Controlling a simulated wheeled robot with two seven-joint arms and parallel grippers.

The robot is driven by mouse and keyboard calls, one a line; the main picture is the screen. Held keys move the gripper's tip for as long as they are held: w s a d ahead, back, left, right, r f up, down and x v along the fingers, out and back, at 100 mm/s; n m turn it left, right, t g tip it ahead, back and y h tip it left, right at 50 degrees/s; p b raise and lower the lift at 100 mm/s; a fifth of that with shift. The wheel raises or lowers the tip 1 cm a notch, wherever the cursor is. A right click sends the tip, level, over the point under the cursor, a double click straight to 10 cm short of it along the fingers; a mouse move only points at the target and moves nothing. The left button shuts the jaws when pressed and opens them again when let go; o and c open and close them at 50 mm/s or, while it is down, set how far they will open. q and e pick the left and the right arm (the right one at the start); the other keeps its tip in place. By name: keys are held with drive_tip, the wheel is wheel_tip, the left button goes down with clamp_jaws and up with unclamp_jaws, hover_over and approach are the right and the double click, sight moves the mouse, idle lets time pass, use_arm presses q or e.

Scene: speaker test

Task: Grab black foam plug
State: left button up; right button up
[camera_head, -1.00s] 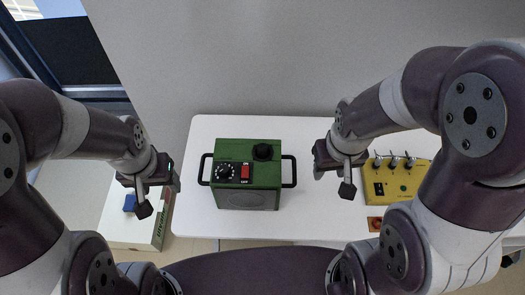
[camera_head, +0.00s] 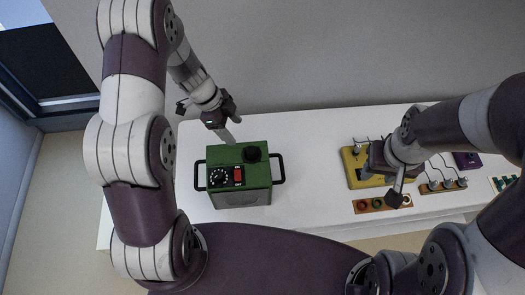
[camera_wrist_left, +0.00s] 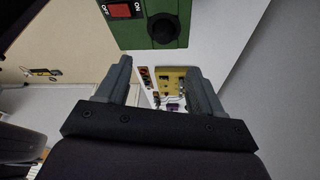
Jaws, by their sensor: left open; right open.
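The black foam plug (camera_head: 251,154) is a round black piece on the top of the green speaker box (camera_head: 243,198), near its back right corner. It also shows in the left wrist view (camera_wrist_left: 164,28), beyond the fingers and near the top edge. My left gripper (camera_head: 227,127) is open and empty, behind the box and apart from the plug. Its two fingers (camera_wrist_left: 160,88) are spread in the left wrist view. My right gripper (camera_head: 383,186) is open at the right, over the yellow device and far from the plug.
The green box has a dial (camera_head: 218,178), a red switch (camera_head: 238,175) and side handles. A yellow device (camera_head: 352,164) and a strip of round sockets (camera_head: 369,206) lie to the right. The white table (camera_head: 310,150) is clear between box and yellow device. A wall stands behind.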

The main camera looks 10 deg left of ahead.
sight(251, 151)
use_arm(q)
drive_tip(key=x, duration=0.5)
drive_tip(key=p+x, duration=0.1)
drive_tip(key=x, duration=0.5)
drive_tip(key=shift+w+d+f, duration=0.1)
drive_tip(key=shift+w+f, duration=0.15)
drive_tip(key=shift+f, duration=0.05)
drive_tip(key=shift+d+f, duration=0.1)
drive_tip(key=shift+f, duration=0.2)
drive_tip(key=c, duration=1.1)
